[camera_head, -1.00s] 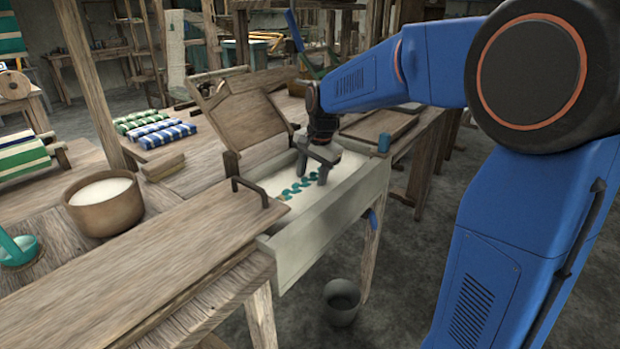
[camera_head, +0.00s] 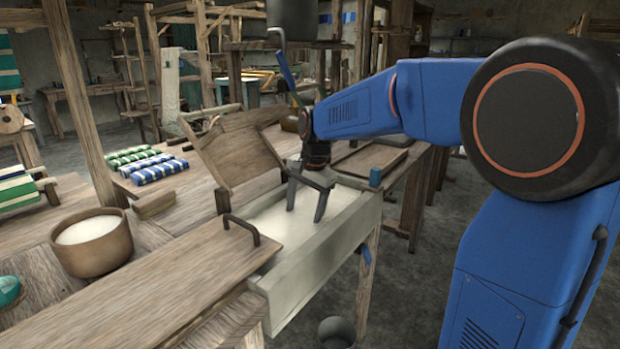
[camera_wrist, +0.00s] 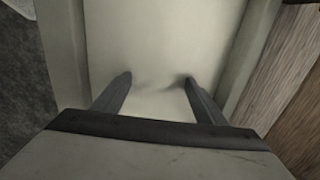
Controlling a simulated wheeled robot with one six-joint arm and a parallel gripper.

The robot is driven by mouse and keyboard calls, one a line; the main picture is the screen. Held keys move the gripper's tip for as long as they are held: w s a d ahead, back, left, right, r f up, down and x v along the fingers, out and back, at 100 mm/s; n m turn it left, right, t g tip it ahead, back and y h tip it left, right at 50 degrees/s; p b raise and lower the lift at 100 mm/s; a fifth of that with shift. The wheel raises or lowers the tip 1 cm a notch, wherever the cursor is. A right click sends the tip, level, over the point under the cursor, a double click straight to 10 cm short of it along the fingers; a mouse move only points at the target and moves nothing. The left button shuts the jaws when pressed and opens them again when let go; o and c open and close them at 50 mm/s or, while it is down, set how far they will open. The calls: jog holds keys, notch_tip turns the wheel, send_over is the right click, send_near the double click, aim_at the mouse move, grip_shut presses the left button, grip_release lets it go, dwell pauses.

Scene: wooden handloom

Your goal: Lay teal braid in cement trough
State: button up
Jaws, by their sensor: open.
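The cement trough (camera_head: 325,250) is a long pale grey box at the middle, its inside pale and smooth. My gripper (camera_head: 305,213) is open and empty, pointing down into the trough, with its two dark fingers apart. In the wrist view the fingers (camera_wrist: 157,78) stand over a bare pale surface (camera_wrist: 160,40) with faint shadows near the tips. I cannot tell whether the tips touch it. No teal braid shows in the trough in either current view.
A hinged wooden lid (camera_head: 240,155) stands raised behind the trough. A plank with a dark handle (camera_head: 150,285) lies at its near left. A bowl of white stuff (camera_head: 92,245) and striped rolls (camera_head: 150,165) are further left. A bucket (camera_head: 336,332) stands below.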

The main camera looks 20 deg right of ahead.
notch_tip(320, 180, up, 14)
jog(key=s+d, duration=0.1)
jog(key=s, duration=0.1)
jog(key=shift+s+d, duration=0.2)
jog(key=shift+d, duration=0.15)
jog(key=s+d+f+n+t, duration=0.1)
jog(key=s+f+n, duration=0.2)
jog(key=s+f, duration=0.3)
jog(key=s+d+f+n+t, duration=0.1)
jog(key=s+f+n, duration=0.3)
jog(key=s, duration=1)
jog(key=s+d+f+n+t+h, duration=0.1)
jog(key=s+d+f+n, duration=0.2)
jog(key=s+f, duration=0.5)
jog(key=shift+s+f+n, duration=0.25)
jog(key=shift+s+n, duration=0.15)
jog(key=shift+s, duration=0.85)
jog(key=shift+c, duration=0.6)
